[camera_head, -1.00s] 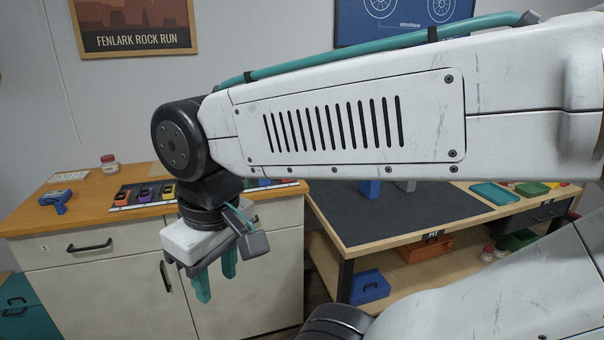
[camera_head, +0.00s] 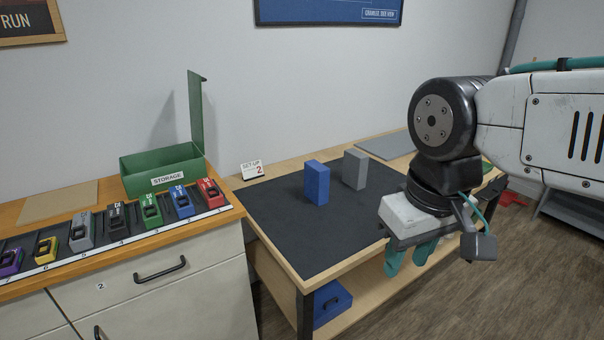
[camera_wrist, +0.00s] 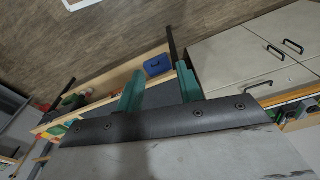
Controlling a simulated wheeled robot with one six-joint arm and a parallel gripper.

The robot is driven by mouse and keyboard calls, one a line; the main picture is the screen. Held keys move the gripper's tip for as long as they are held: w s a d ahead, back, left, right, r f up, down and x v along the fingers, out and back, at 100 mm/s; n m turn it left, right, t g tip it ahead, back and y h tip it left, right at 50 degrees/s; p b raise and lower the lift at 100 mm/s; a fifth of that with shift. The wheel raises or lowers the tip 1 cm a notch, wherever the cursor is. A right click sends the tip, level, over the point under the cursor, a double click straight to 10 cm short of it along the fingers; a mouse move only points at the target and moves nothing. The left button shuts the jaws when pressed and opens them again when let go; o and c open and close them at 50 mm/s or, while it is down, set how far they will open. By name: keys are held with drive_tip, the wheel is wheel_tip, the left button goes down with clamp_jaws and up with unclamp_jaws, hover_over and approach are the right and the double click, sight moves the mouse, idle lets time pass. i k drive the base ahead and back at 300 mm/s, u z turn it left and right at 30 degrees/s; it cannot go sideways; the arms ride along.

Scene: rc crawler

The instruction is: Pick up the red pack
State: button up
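The red pack (camera_head: 209,192) sits at the right end of a row of coloured packs in a dark numbered rack (camera_head: 125,240) on the wooden counter, beside a blue pack (camera_head: 181,201). My gripper (camera_head: 408,260) hangs in the air at the right of the head view, in front of the workbench and well away from the red pack. Its two teal fingers are apart with nothing between them, which the wrist view (camera_wrist: 160,92) also shows. The red pack cannot be made out in the wrist view.
An open green storage box (camera_head: 160,168) stands behind the rack. A blue block (camera_head: 316,183) and a grey block (camera_head: 355,169) stand on the bench's dark mat (camera_head: 290,232). A blue box (camera_head: 332,308) sits on the shelf below.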

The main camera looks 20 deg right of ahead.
sight(213, 198)
drive_tip(key=z, duration=0.55)
drive_tip(key=i, duration=1)
